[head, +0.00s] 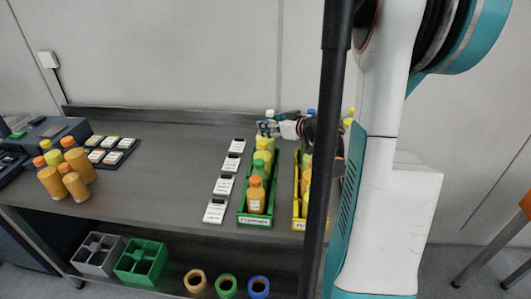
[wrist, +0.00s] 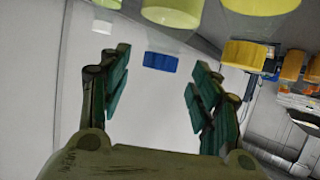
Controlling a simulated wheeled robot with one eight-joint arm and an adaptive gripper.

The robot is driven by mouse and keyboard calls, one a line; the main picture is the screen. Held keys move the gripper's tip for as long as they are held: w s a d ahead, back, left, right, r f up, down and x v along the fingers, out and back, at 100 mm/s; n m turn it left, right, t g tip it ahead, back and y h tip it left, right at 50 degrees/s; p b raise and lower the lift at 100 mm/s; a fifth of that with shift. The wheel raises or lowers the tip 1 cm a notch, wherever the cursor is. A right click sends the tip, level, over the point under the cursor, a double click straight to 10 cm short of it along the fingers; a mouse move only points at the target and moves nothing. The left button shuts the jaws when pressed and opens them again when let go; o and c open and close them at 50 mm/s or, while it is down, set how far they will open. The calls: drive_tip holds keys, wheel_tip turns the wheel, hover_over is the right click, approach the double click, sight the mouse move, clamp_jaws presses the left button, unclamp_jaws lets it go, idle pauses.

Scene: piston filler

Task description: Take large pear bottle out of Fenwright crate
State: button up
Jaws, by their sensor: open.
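The green crate (head: 240,217) stands on the bench with a row of bottles in it; its front label is too small to read for certain. Its front bottle (head: 256,198) is orange with an orange cap. Behind it come a green-capped bottle (head: 259,170) and yellow-topped bottles (head: 262,146). I cannot tell which bottle is the large pear one. My gripper (head: 268,128) is at the crate's back end, partly covering bottles there.
A yellow crate (head: 297,212) with bottles stands just right, partly hidden by a dark post (head: 325,150). White cards (head: 224,186) lie left of the green crate. Several orange-bodied bottles (head: 76,187) stand at far left. The bench middle (head: 165,180) is clear.

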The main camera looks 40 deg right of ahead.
drive_tip(key=b+x, duration=0.1)
drive_tip(key=x, duration=0.3)
drive_tip(key=shift+w+f, duration=0.15)
drive_tip(key=shift+w, duration=0.05)
clamp_jaws()
